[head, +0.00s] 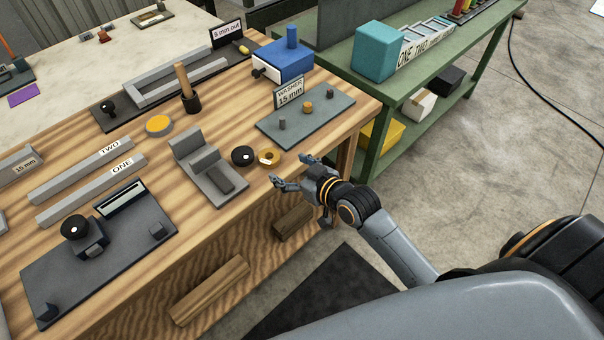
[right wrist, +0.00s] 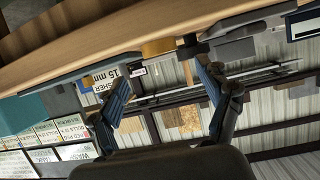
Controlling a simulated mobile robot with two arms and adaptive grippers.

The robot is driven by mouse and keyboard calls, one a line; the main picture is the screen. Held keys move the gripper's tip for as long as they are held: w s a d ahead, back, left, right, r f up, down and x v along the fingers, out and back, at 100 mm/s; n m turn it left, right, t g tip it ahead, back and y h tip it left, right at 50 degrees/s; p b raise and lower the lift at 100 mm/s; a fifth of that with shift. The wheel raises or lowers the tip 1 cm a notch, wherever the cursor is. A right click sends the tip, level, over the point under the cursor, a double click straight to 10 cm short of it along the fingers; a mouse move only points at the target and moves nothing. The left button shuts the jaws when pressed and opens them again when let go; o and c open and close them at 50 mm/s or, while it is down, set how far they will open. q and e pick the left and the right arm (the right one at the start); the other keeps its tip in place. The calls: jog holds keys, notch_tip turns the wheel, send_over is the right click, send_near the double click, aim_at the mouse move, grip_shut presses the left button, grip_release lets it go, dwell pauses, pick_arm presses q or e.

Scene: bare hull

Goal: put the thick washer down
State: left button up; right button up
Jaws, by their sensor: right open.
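The thick washer, a brass-coloured ring (head: 268,157), lies flat on the wooden bench near its front edge, just right of a black round piece (head: 242,156). My right gripper (head: 288,171) is open and empty, just off the bench edge, its fingers pointing toward the washer but apart from it. In the right wrist view the picture is upside down; the washer (right wrist: 158,47) shows beyond the spread fingers (right wrist: 165,78). A grey plate (head: 331,108) with several short pegs and a "WASHER 15 mm" sign (head: 289,92) stands behind the washer. My left gripper is out of view.
A grey stepped block (head: 203,162) stands left of the black piece. A blue box (head: 283,62) is at the back of the bench. A green shelf table (head: 440,75) stands to the right. Bare wood lies between the washer and the plate.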

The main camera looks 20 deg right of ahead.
jog(key=v, duration=0.5)
jog(key=s+d+f+m+g+h, duration=0.1)
jog(key=s+d+f+g, duration=0.15)
jog(key=f, duration=0.75)
jog(key=s+d+f+g+h, duration=0.1)
jog(key=s+f, duration=0.3)
jog(key=f, duration=0.6)
jog(key=s+d+f+m+g+h, duration=0.1)
jog(key=s+f+g, duration=0.15)
jog(key=f, duration=0.75)
jog(key=s+f+g, duration=0.2)
jog(key=s+f, duration=0.4)
jog(key=s, duration=0.4)
jog(key=s+f+g, duration=0.2)
jog(key=s+f, duration=0.4)
jog(key=s, duration=0.4)
jog(key=s+f+n+g+h, duration=0.1)
jog(key=s+f+g, duration=0.1)
jog(key=s+f, duration=0.4)
jog(key=s, duration=0.4)
jog(key=shift+s+a+f, duration=0.2)
jog(key=shift+a+f, duration=0.05)
jog(key=shift+f, duration=0.1)
